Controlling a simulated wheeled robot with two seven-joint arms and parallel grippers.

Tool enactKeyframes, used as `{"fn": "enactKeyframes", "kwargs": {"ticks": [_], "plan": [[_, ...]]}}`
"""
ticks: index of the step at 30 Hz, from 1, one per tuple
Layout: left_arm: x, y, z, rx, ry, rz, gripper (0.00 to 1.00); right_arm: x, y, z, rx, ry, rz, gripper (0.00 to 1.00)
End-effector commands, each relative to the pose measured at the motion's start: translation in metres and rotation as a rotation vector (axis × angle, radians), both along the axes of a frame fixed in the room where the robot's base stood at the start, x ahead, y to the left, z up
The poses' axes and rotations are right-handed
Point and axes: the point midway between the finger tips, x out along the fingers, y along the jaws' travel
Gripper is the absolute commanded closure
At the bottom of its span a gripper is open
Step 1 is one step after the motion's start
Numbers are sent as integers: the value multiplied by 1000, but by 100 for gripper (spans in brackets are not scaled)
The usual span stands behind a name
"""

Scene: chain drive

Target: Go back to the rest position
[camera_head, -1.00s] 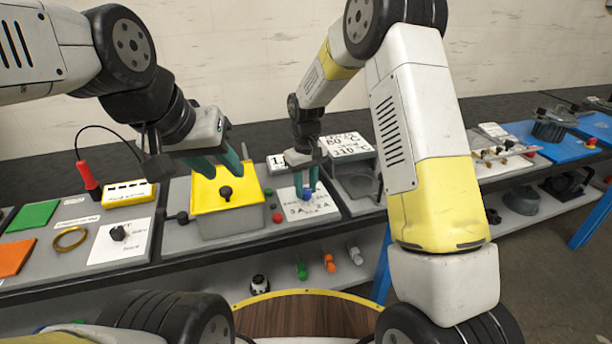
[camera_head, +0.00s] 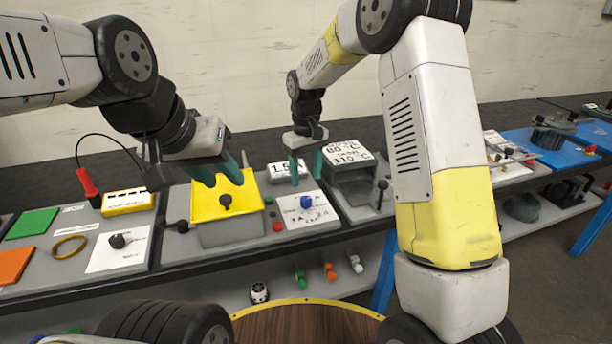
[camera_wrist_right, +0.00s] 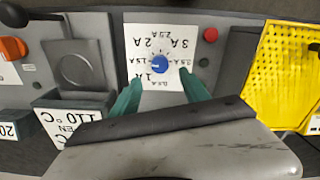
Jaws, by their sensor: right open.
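My right gripper (camera_head: 306,168) is open and empty, its teal fingers apart, above and behind the blue knob (camera_head: 306,202) on the white dial plate (camera_head: 322,213). In the right wrist view the blue knob (camera_wrist_right: 159,64) shows between and beyond the spread fingers of the right gripper (camera_wrist_right: 160,77), clear of them. My left gripper (camera_head: 219,174) hangs over the yellow-topped box (camera_head: 213,209), with its two teal fingers apart and nothing seen between them.
A 1.5 A display (camera_head: 287,170) and a sign with temperatures (camera_head: 349,153) stand behind the dial. A red button (camera_head: 277,227) is beside the dial plate.

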Motion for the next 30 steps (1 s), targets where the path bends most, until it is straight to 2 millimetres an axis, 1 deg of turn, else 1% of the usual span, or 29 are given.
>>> {"fn": "enactKeyframes", "kwargs": {"ticks": [3,12,14,17,20,21,23,24,26,27,29,30], "plan": [[0,0,0,0,0,0,64,0,0,5,0,0,0,47],[0,0,0,0,0,0,64,-1,-1,7,2,-1,-2,47],[0,0,0,0,0,0,64,-3,-4,13,6,-8,-9,47],[0,0,0,0,0,0,64,-12,-16,35,27,-35,-38,47],[0,0,0,0,0,0,64,-30,-35,68,61,-79,-89,47],[0,0,0,0,0,0,64,-40,-44,82,76,-99,-112,47],[0,0,0,0,0,0,64,-56,-57,101,100,-130,-145,47],[0,0,0,0,0,0,64,-68,-65,113,115,-150,-168,47],[0,0,0,0,0,0,64,-86,-77,128,138,-179,-202,47],[0,0,0,0,0,0,64,-98,-84,137,152,-199,-225,47],[0,0,0,0,0,0,64,-118,-95,149,174,-231,-257,47],[0,0,0,0,0,0,64,-131,-101,155,188,-251,-279,47]]}}
